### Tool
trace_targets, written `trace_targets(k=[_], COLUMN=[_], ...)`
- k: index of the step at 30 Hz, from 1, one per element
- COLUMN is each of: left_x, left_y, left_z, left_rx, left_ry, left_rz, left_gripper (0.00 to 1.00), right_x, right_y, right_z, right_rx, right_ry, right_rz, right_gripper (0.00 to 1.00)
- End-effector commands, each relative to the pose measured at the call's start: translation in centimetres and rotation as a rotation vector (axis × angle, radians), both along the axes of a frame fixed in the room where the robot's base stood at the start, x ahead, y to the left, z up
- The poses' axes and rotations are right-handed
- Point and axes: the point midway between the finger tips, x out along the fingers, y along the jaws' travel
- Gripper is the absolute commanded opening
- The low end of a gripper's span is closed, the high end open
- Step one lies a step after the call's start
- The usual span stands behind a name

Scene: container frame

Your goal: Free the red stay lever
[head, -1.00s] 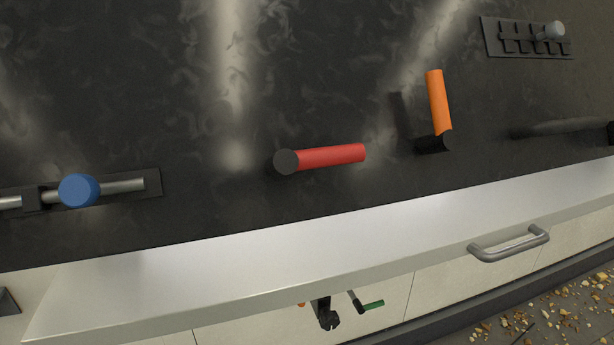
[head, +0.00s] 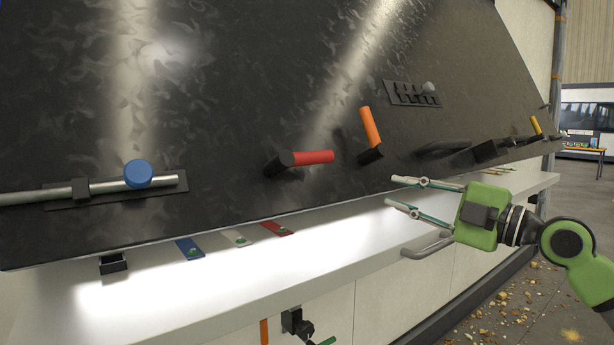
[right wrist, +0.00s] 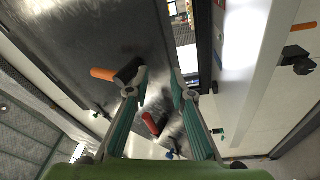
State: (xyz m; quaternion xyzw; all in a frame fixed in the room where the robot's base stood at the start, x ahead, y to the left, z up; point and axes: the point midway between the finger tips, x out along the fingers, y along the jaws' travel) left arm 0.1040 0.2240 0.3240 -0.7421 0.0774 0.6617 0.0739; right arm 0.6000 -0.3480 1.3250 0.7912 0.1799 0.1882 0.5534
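The red stay lever (head: 313,158) is on the dark sloped panel. Its black hub (head: 278,163) is at the left, and its red grip points right, roughly level. My right gripper (head: 394,192) is open and empty, to the right of and a little below the red lever, apart from it. My left gripper is not in view.
A blue knob (head: 138,173) on a rod is at left. A slotted plate (head: 405,94) is at upper right. Below is a white ledge (head: 330,240) with a metal handle (head: 428,247).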

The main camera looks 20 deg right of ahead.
Motion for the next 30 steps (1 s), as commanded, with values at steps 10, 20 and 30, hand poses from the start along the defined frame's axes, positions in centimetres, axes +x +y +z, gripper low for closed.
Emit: trace_targets(k=[10, 20, 30], left_x=[-1.8, -1.7, -1.5], left_y=[1.2, 1.3, 1.3], left_z=[-1.5, 2.0, 6.1], left_rx=[0.015, 0.016, 0.015], left_ry=[0.025, 0.026, 0.022], left_rz=[-0.003, -0.001, 0.001], left_gripper=[0.44, 0.44, 0.44], right_x=[-10.3, -7.9, -3.7], right_y=[8.6, 10.8, 14.7], right_z=[6.0, 7.1, 7.6], right_rx=[-0.295, -0.291, -0.289], right_ry=[-0.218, -0.218, -0.22], right_rz=[0.186, 0.188, 0.19], right_gripper=[0.22, 0.22, 0.22])
